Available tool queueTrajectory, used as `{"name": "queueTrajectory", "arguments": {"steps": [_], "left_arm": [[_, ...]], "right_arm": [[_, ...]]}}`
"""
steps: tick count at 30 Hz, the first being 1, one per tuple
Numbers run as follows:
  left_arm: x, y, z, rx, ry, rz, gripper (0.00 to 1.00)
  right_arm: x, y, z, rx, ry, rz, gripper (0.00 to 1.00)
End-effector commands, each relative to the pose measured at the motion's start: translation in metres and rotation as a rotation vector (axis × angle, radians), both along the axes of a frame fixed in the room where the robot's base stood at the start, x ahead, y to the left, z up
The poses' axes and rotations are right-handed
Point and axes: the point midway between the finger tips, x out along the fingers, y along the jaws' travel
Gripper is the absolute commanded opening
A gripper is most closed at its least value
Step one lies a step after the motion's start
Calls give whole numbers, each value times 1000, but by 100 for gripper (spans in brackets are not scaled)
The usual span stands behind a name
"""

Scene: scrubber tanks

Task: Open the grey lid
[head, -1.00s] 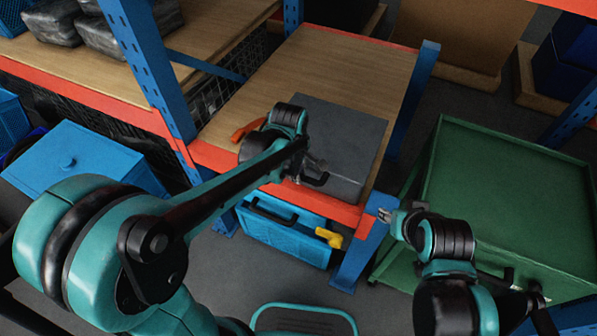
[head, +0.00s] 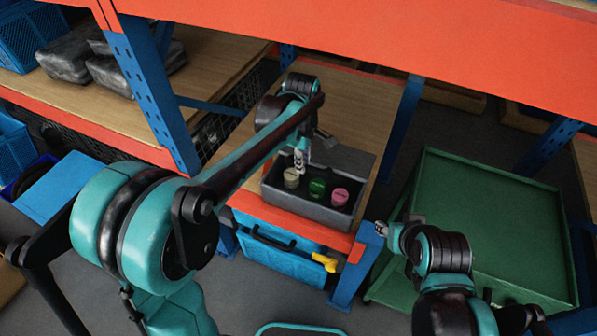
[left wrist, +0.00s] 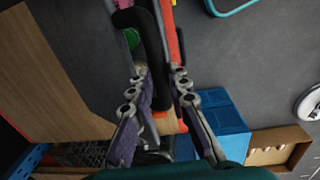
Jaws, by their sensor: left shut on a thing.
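The grey box (head: 300,206) stands on the wooden shelf, open at the top. Three small round containers show inside: beige (head: 291,177), green (head: 317,187) and pink (head: 339,196). The grey lid (head: 345,161) is raised at the back of the box, partly hidden by my left arm. My left gripper (head: 300,160) is above the box's left part. In the left wrist view its fingers (left wrist: 160,85) are shut on the black handle (left wrist: 147,30) of the lid. My right gripper (head: 390,233) is by the blue shelf post, away from the box; its jaws are too small to read.
A blue crate (head: 275,258) with a yellow item (head: 325,262) is under the shelf. A green cabinet (head: 490,215) stands at the right. An orange beam (head: 400,45) crosses above the shelf. Blue posts flank the shelf, and bare wood lies behind the box.

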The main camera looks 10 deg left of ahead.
Motion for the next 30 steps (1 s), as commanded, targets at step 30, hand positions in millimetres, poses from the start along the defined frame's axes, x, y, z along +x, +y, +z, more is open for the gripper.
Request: {"name": "queueTrajectory", "arguments": {"steps": [30], "left_arm": [[20,-7,20,-5,-11,-1,38]], "right_arm": [[0,0,14,0,0,0,40]]}}
